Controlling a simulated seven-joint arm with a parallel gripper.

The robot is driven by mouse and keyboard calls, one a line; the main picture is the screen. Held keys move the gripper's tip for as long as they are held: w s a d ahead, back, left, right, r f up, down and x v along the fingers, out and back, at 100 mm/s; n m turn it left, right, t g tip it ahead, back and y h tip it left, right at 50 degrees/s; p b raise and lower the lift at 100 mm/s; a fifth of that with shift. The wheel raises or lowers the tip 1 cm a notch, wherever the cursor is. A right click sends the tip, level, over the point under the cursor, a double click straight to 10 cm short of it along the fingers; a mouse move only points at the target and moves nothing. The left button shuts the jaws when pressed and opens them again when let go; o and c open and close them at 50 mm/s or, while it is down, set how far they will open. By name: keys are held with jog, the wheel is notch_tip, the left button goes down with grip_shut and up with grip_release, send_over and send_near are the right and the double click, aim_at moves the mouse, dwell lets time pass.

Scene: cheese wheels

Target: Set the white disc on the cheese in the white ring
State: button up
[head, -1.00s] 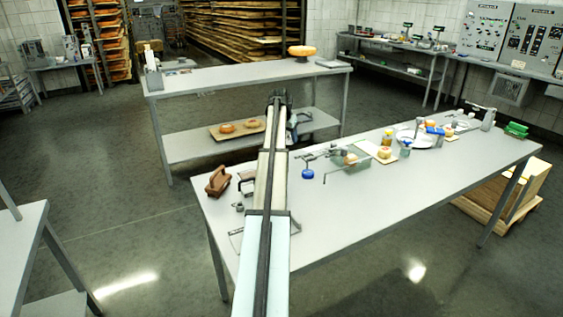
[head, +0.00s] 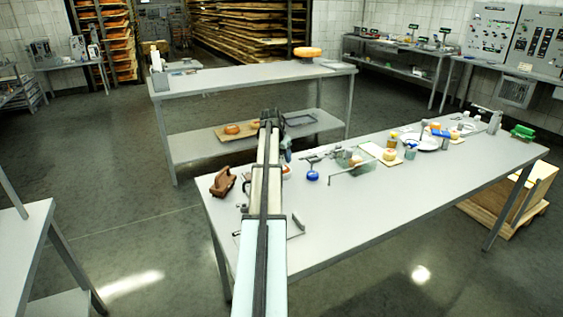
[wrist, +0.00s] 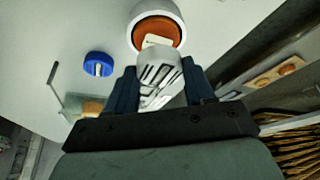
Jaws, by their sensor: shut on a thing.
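In the wrist view, my gripper (wrist: 161,82) is shut on the white disc (wrist: 158,72), a pale piece with dark grooves between the two dark blue fingers. Just beyond it stands the white ring (wrist: 176,10), with the orange cheese (wrist: 144,30) inside it. The held disc overlaps the near edge of the ring in this view; I cannot tell whether they touch. A small cream patch shows over the cheese, and I cannot tell what it belongs to. In the head view, my arm hides most of the ring and the disc; a bit of orange shows beside the arm.
A blue-topped object (head: 312,176) stands right of my arm on the table (head: 370,210), and also shows in the wrist view (wrist: 98,64). A brown wooden object (head: 223,182) lies at the left end. Scales, jars and cheeses stand farther right. The table's front middle is clear.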

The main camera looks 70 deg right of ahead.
jog(key=shift+f, duration=1.2)
jog(key=shift+f, duration=0.15)
jog(key=o, duration=1)
jog(key=v, duration=1.2)
jog(key=shift+r, duration=0.25)
jog(key=shift+d, duration=0.1)
